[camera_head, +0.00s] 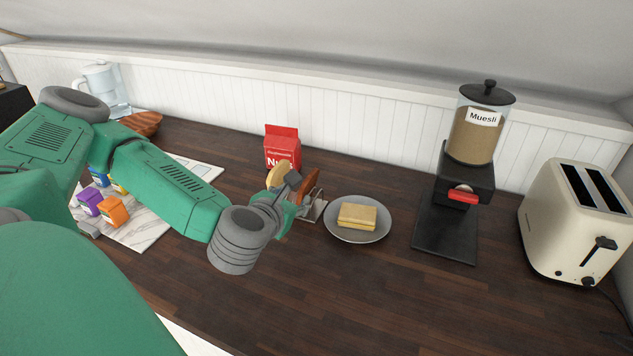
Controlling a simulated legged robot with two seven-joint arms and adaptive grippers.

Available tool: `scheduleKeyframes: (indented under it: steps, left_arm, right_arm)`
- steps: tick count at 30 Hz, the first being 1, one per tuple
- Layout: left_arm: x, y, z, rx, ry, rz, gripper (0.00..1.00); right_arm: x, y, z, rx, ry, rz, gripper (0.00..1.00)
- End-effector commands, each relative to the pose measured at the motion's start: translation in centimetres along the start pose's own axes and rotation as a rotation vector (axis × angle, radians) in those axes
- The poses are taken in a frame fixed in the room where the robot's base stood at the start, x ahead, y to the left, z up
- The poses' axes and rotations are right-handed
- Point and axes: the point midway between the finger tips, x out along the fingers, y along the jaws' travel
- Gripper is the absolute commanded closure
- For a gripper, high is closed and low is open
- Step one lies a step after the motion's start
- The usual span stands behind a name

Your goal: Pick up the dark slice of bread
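The dark slice of bread (308,186) is a narrow brown shape standing on edge in a small metal rack (318,211), just left of the grey plate. My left gripper (287,191) is at the rack, directly left of the dark slice, and overlaps the rack in the picture. A paler bread slice (275,176) shows partly behind the gripper. The fingers are small and partly hidden by my own wrist, so I cannot tell whether they are open or touching any bread. My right gripper is not in view.
A grey plate (337,229) holds a pale sandwich (357,216) right of the rack. A red carton (283,146) stands behind the rack. A muesli dispenser (471,150) and a cream toaster (571,229) stand at right. The front middle counter is clear.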

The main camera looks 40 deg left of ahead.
Motion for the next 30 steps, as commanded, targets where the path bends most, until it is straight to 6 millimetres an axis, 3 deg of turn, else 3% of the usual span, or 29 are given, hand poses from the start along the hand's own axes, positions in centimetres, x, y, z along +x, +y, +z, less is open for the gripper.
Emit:
scheduleKeyframes:
  steps: [7, 13, 22, 30]
  left_arm:
    - [3.4, 0.2, -0.4, -0.001, -0.001, 0.005, 0.65]
    - [7.1, 0.1, 0.0, 0.002, 0.002, 0.002, 0.65]
    - [9.6, 0.3, 0.0, 0.001, 0.002, 0.002, 0.65]
    - [13.5, 0.5, 0.0, 0.0, 0.003, 0.002, 0.65]
  right_arm:
    - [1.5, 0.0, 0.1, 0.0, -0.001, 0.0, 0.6]
    - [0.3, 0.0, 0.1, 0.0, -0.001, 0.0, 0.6]
    - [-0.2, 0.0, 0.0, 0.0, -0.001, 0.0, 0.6]
    - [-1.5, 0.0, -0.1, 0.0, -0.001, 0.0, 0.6]
